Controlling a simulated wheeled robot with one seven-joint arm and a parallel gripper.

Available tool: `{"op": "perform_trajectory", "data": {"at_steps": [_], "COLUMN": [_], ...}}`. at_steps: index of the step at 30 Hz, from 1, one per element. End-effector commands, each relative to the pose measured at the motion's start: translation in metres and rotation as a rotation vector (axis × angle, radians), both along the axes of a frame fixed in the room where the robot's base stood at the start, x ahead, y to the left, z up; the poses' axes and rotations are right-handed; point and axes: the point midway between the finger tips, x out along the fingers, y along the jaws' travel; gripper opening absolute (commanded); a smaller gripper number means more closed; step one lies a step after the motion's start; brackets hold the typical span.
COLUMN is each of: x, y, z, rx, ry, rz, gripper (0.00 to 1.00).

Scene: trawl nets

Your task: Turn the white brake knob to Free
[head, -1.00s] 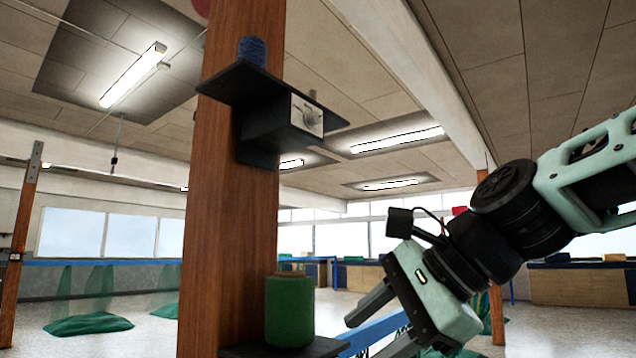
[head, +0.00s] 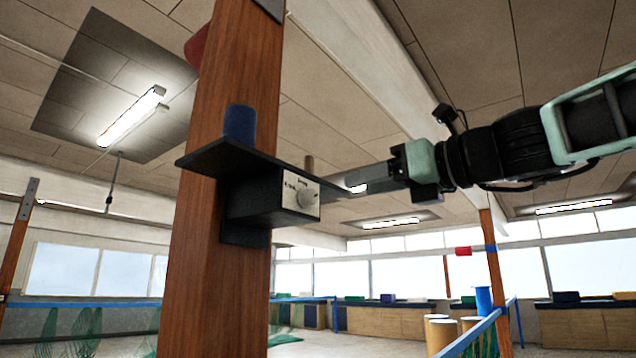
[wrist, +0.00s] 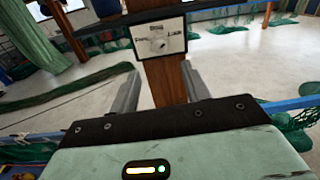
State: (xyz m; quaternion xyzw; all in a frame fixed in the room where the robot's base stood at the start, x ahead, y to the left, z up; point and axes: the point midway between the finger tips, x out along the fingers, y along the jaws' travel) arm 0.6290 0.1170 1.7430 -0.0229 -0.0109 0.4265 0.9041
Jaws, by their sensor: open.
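The white brake knob (head: 306,197) sits on a pale label plate (head: 290,186) on the front of a black box (head: 255,205) fixed to a wooden post. In the wrist view, the knob (wrist: 158,43) is near the top centre, just beyond and between the fingertips. The lettering around it is too small to read surely, and I cannot tell which mark it points at. My gripper (head: 338,190) is open and empty, to the right of the plate, with its fingers pointing towards it. In the wrist view, the fingers (wrist: 160,74) stand apart, with the knob between their lines.
The wooden post (head: 200,270) stands left of the arm. Green netting (wrist: 285,115) and blue rails lie around the floor, which is otherwise largely open.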

Motion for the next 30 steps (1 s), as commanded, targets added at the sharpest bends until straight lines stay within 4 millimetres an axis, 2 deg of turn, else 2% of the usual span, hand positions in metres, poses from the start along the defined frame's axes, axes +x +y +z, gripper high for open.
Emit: {"op": "perform_trajectory", "data": {"at_steps": [9, 15, 21, 29, 30], "x": [0.042, 0.06, 0.067, 0.068, 0.068], "y": [0.052, 0.074, 0.082, 0.083, 0.083], "z": [0.002, 0.002, 0.0, -0.001, -0.001], "rx": [-0.001, -0.001, -0.001, -0.001, -0.001], "ry": [0.002, 0.001, 0.0, -0.002, -0.002], "rz": [0.003, 0.002, 0.0, 0.0, 0.0], "gripper": [0.47, 0.47, 0.47, 0.47, 0.36]}}
